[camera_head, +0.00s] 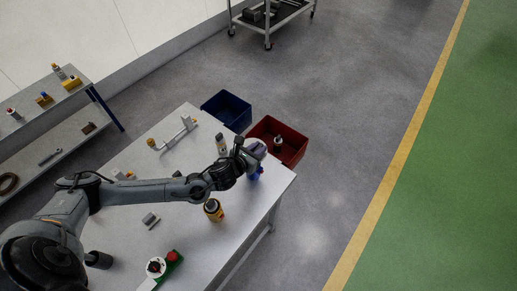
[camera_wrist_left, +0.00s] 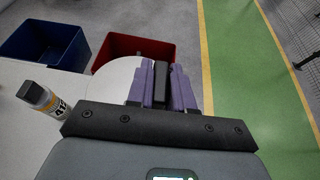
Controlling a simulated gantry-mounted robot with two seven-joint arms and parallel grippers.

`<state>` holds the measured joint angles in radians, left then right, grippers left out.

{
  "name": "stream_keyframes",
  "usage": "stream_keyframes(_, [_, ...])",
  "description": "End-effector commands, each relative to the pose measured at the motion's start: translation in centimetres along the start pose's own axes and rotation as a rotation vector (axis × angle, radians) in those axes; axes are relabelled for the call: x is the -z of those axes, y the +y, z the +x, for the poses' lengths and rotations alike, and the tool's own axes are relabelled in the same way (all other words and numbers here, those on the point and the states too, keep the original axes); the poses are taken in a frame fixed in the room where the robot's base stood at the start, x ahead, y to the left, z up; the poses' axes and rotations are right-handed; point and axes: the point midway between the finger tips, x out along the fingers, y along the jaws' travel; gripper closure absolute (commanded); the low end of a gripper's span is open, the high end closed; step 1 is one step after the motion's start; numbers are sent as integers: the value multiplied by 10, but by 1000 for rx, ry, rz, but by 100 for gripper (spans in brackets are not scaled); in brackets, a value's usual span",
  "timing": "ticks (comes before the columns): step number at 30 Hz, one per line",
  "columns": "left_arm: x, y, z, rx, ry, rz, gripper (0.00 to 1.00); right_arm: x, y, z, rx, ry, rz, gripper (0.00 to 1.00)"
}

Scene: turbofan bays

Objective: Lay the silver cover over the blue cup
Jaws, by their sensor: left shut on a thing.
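The silver cover (camera_head: 258,147) is a pale round piece at the end of my left arm, near the table's right edge. In the left wrist view it shows as a pale disc (camera_wrist_left: 113,82) beside the purple fingers, partly hidden by the gripper body. My left gripper (camera_head: 255,171) is shut on the cover; in the left wrist view its purple fingers (camera_wrist_left: 162,88) have a dark part between them. My right gripper is not in view.
A labelled bottle (camera_head: 221,145) stands left of the gripper. A blue bin (camera_head: 242,125) and a red bin (camera_head: 300,151) stand beyond the table. A red button (camera_head: 172,256) sits at the near edge.

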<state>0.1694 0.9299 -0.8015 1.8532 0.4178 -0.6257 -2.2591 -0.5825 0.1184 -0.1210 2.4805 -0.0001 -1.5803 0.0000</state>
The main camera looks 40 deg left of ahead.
Motion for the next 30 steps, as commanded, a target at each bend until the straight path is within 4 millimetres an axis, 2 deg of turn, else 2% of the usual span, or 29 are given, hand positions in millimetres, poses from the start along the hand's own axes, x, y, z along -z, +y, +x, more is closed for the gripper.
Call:
stream_keyframes(5, [-2,0,0,0,-3,5,100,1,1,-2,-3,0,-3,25])
stream_keyframes(11, [5,0,2,0,-3,5,100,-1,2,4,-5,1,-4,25])
stream_keyframes(30, [42,-1,18,0,-2,5,100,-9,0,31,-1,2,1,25])
